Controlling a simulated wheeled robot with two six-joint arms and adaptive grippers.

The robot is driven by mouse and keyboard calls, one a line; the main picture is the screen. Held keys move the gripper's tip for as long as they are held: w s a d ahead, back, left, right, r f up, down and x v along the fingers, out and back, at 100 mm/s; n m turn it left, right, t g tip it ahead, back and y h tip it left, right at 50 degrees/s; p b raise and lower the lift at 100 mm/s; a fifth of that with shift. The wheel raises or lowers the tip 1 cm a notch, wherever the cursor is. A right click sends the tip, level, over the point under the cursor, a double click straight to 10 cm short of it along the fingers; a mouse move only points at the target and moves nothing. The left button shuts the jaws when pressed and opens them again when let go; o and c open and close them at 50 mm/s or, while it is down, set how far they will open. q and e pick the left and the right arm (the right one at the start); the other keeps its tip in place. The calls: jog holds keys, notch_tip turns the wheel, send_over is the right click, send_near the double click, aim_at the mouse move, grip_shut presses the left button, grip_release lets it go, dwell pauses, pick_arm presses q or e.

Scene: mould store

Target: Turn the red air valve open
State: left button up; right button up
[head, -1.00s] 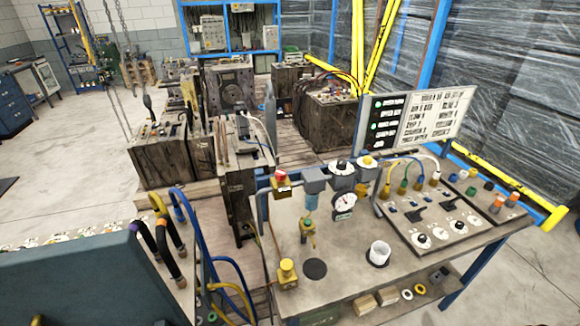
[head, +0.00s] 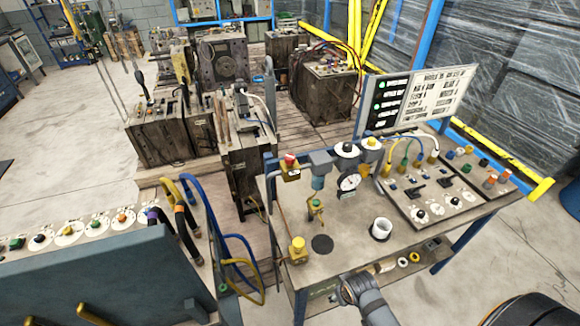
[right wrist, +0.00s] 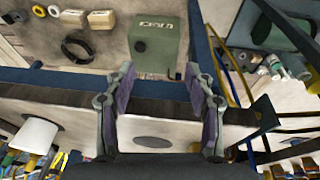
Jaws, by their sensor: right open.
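The red air valve (head: 290,160) is a small red knob on a yellow body, on the air line at the back left of the bench (head: 345,240). A blue-bowled unit (head: 318,178) and a round gauge (head: 349,183) sit to its right. My right gripper (right wrist: 158,85) is open and empty in the right wrist view, by the bench's front edge. In the head view my right arm comes up at the bottom, well in front of the valve and apart from it; its fingers are hard to make out there. The valve is not seen in the right wrist view. My left gripper is not in view.
A white cup (head: 381,229) and a yellow fitting (head: 298,249) stand on the bench. A control panel (head: 435,195) fills its right part. A green box (right wrist: 158,35) sits on the lower shelf. Hoses (head: 195,220) rise left of the bench.

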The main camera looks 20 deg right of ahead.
aim_at(291, 161)
jog(key=w+a+r+t+y+p, duration=0.1)
jog(key=w+a+r+t, duration=0.15)
jog(key=r, duration=0.55)
jog(key=w+a+r+t+p, duration=0.1)
jog(key=w+r, duration=0.2)
jog(key=r, duration=0.5)
jog(key=w+r+t, duration=0.3)
jog(key=w+r, duration=0.1)
jog(key=w, duration=0.5)
jog(key=w+a+r+t+p, duration=0.1)
jog(key=w+r+t, duration=0.3)
jog(key=w, duration=0.6)
jog(key=w+a+r+t+p, duration=0.1)
jog(key=w+r+t, duration=0.3)
jog(key=w, duration=0.6)
jog(key=shift+a+m+t, duration=0.25)
jog(key=shift+m, duration=0.05)
jog(key=shift+w, duration=0.4)
